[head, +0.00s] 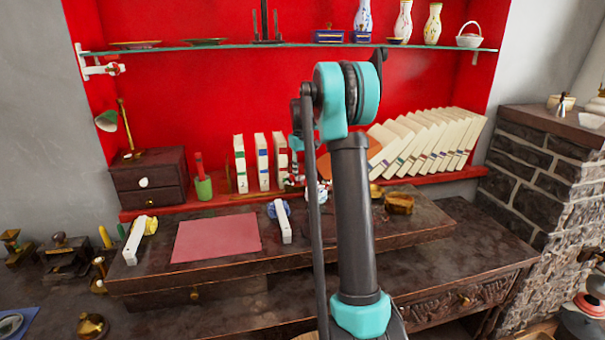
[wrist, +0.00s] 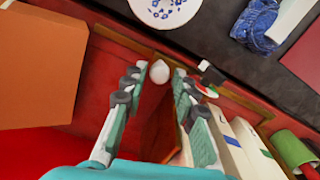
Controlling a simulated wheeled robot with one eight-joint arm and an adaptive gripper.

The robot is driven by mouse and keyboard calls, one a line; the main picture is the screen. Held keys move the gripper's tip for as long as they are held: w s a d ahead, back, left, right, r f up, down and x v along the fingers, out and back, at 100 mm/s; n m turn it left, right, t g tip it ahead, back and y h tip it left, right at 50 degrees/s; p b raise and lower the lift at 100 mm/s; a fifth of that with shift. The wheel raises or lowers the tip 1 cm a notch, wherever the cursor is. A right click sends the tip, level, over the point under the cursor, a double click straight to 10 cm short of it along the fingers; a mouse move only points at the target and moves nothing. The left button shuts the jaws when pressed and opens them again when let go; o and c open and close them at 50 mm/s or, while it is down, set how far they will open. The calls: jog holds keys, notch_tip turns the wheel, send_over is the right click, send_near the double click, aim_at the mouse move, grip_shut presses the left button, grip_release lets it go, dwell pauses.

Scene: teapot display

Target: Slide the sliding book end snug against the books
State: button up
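The books stand on the red shelf as an upright group (head: 261,163) at the left and a leaning row (head: 430,143) at the right. White books (wrist: 238,145) also show at the right of the wrist view. A brown upright panel (wrist: 158,128), which looks like the sliding book end, shows between my fingers, beside these books. My gripper (wrist: 158,78) is open, with a finger on each side of the panel; I cannot tell whether either touches it. In the head view my gripper (head: 297,178) is low beside the upright books, partly hidden by my arm.
An orange block (wrist: 40,65) lies left of my fingers in the wrist view. A small white rounded thing (wrist: 159,72) shows between the fingertips. A green cup (head: 203,187) stands left of the books.

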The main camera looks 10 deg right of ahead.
jog(key=shift+r, duration=0.1)
notch_tip(320, 180, up, 12)
dwell(0.6)
